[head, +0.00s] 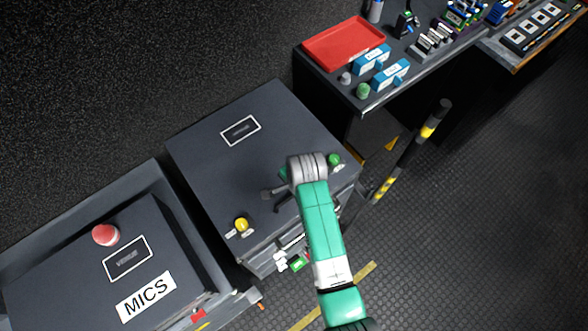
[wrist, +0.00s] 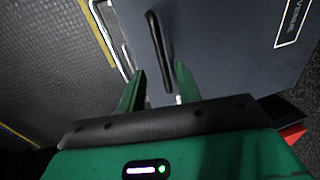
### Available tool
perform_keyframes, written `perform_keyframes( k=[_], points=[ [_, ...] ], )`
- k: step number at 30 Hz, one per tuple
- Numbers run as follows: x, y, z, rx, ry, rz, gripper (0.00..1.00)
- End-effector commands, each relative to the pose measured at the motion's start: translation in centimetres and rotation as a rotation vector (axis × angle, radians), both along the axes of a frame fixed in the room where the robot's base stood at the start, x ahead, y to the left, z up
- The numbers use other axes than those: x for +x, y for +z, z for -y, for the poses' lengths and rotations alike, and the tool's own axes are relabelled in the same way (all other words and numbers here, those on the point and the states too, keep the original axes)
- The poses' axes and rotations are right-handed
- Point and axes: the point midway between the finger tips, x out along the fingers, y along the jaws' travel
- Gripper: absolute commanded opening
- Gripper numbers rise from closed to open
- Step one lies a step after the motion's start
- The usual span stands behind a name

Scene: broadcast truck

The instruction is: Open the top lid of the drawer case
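The drawer case (head: 205,150) stands in the middle of the head view, its dark grey top lid lying flat and shut. The lid carries a framed label (head: 240,130), a yellow knob (head: 241,224) and a green knob (head: 334,159). In the wrist view a black bar handle (wrist: 160,50) runs along the lid (wrist: 220,45) near its edge. My gripper (wrist: 159,69) is open, its two green fingers pointing at the lid with the handle ahead between them. Whether the fingers touch the handle I cannot tell. In the head view my arm hides most of the gripper.
A case marked MICS (head: 147,296) with a red knob (head: 105,235) stands close at the lower left. A bench with a red tray (head: 345,42) and small blue boxes (head: 390,75) stands at the upper right. The floor (head: 480,190) at the right is open.

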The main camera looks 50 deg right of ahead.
Motion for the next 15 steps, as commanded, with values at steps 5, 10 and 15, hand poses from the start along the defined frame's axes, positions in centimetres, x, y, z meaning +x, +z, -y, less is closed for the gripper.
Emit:
perform_keyframes(
  k=[5, 10, 15],
  points=[
    [0.6, -3.6, 0.1, 0.001, 0.001, -0.001, 0.34],
    [1.1, -5.2, 0.2, -0.002, 0.003, 0.002, 0.34],
    [1.1, -5.5, 0.2, -0.002, 0.003, 0.003, 0.34]
  ],
)
